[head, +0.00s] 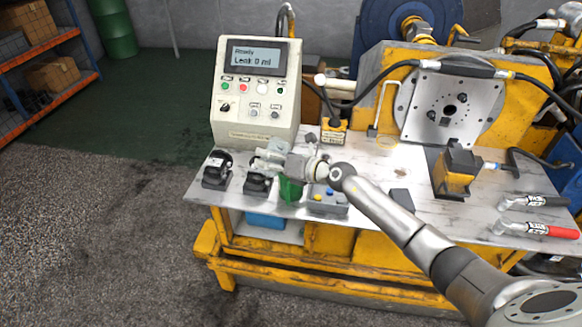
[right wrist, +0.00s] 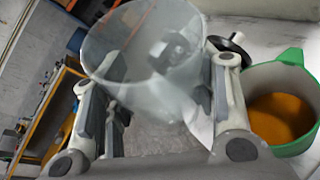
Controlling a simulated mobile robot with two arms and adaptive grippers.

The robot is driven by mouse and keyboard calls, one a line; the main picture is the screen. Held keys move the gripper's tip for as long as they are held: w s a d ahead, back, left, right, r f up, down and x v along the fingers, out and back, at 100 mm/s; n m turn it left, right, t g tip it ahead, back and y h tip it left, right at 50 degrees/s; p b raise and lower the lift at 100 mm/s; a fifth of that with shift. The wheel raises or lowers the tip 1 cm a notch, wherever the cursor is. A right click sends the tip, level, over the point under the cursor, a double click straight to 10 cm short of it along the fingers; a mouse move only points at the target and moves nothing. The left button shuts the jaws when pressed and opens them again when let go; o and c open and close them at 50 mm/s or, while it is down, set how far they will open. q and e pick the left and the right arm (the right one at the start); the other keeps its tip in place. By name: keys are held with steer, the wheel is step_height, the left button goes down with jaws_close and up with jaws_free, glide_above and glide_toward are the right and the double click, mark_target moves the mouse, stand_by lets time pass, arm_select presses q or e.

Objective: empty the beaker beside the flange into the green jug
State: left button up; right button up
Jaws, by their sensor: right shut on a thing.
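My right gripper (head: 271,158) is shut on the clear beaker, just behind and left of the green jug. In the right wrist view the beaker (right wrist: 140,55) sits between the fingers (right wrist: 165,100); its wide rim shows and I see no coloured liquid in it. The green jug (head: 291,188) stands on the bench, partly hidden by my right gripper. It also shows in the right wrist view (right wrist: 305,132), beside the right finger, with orange-brown liquid inside. The flange (head: 470,125) is the grey plate on the yellow housing at the right. My left gripper is not in view.
Two black fittings (head: 217,168) stand at the bench's left end. A grey box with buttons (head: 328,204) is close right of the jug. The control panel (head: 255,95) reads "Leak 0 ml". A yellow block (head: 456,172) and two handled tools (head: 535,229) lie farther right.

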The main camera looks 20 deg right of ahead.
steer(key=shift+d+r+n+p, duration=0.2)
steer(key=shift+n+p, duration=0.1)
steer(key=shift+p, duration=0.6)
steer(key=shift+d+n+h+p, duration=0.15)
steer(key=shift+n+h+p, duration=0.35)
steer(key=shift+p, duration=0.5)
steer(key=shift+w+d+f+p, duration=0.1)
steer(key=shift+f+p, duration=0.05)
steer(key=shift+p, duration=0.45)
steer(key=shift+d+f+n+h, duration=0.1)
steer(key=shift+f+n+h, duration=0.1)
steer(key=shift+n+h, duration=0.15)
steer(key=shift+p, duration=0.3)
